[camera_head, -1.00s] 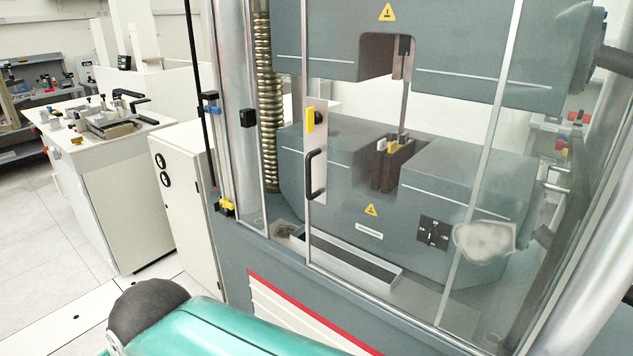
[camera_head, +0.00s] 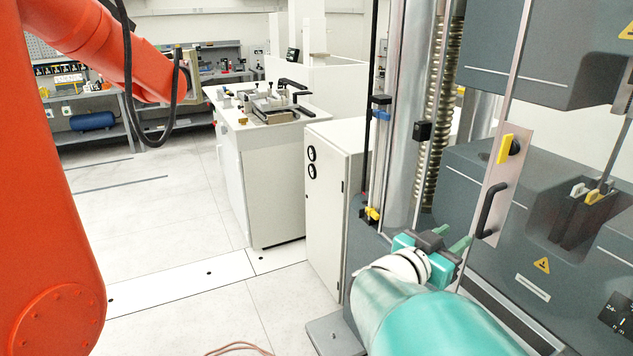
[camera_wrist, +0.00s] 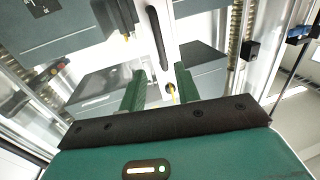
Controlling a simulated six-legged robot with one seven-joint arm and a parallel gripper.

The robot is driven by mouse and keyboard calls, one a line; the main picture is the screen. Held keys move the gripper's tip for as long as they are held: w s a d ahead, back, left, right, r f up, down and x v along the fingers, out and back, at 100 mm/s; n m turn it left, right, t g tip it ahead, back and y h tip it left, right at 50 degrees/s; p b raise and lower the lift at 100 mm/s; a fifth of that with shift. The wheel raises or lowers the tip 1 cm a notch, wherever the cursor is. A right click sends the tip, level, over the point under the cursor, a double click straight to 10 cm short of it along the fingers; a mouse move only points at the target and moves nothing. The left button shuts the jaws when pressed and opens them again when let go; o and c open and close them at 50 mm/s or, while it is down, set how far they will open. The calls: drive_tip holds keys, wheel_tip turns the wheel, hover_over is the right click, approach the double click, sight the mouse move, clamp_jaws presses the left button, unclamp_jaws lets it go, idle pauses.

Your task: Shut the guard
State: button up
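The guard is a clear panel with a metal edge strip (camera_head: 498,180) on the front of the grey testing machine. The strip carries a black bar handle (camera_head: 491,210) and a yellow latch piece (camera_head: 504,149). A gap shows between the strip and the black block (camera_head: 422,131) on the left post. My gripper (camera_head: 454,240) is just left of and below the handle. In the wrist view, its two green fingers (camera_wrist: 159,85) are apart with nothing between them. The handle (camera_wrist: 158,42) lies beyond the fingertips, roughly in line with the gap; contact is not visible.
The machine's left post (camera_head: 405,100) and ribbed screw (camera_head: 446,100) stand close behind my gripper. A white cabinet (camera_head: 335,185) and a workbench (camera_head: 275,170) stand left. A large orange jointed arm (camera_head: 50,200) fills the left edge. The floor between is mostly clear.

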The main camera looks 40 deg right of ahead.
sight(483, 216)
drive_tip(key=d, duration=1.3)
drive_tip(key=shift+w+d, duration=0.25)
drive_tip(key=shift+d, duration=0.1)
clamp_jaws()
